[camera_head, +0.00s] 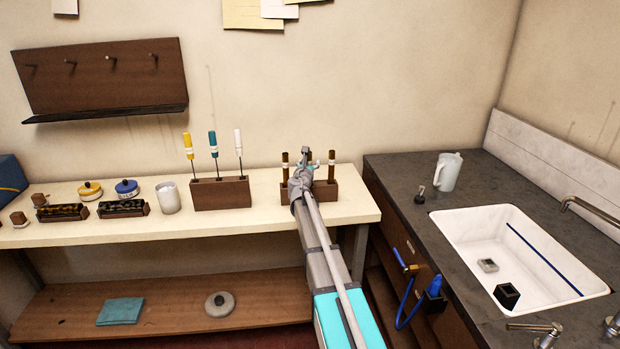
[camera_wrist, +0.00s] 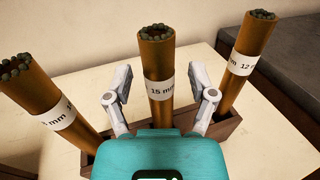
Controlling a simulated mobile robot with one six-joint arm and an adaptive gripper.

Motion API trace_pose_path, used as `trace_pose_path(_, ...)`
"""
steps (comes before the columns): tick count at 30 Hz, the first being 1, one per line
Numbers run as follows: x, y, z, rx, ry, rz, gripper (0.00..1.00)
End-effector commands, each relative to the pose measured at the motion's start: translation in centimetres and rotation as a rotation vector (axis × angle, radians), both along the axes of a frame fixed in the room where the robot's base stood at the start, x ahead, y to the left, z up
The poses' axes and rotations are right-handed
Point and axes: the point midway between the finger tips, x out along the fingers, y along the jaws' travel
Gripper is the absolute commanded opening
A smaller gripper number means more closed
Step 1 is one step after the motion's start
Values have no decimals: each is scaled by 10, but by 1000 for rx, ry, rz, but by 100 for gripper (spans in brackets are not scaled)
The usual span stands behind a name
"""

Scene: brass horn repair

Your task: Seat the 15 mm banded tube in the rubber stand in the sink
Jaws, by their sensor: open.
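The 15 mm banded tube (camera_wrist: 158,85) stands upright in the middle of a wooden rack, brass-brown with a white band. My gripper (camera_wrist: 163,92) is open, with one finger on each side of this tube and no visible grip on it. In the head view my gripper (camera_head: 305,163) is at the rack (camera_head: 351,192) and partly hides the middle tube. The sink (camera_head: 470,236) is at the right.
A 12 mm tube (camera_wrist: 250,50) stands to the right and another banded tube (camera_wrist: 45,105) to the left, both close to my fingers. A block of screwdrivers (camera_head: 221,194) is left of the rack. A pitcher (camera_head: 447,172) and faucet (camera_head: 590,208) stand by the sink.

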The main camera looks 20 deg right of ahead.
Motion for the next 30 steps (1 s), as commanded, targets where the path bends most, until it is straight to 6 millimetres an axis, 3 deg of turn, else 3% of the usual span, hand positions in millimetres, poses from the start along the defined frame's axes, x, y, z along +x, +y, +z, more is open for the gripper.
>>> trace_pose_path(7, 0, 0, 0, 0, 0, -1, 73)
trace_pose_path(19, 0, -1, 0, 0, 0, -1, 0)
trace_pose_path(30, -1, -2, 0, 0, 0, -2, 0)
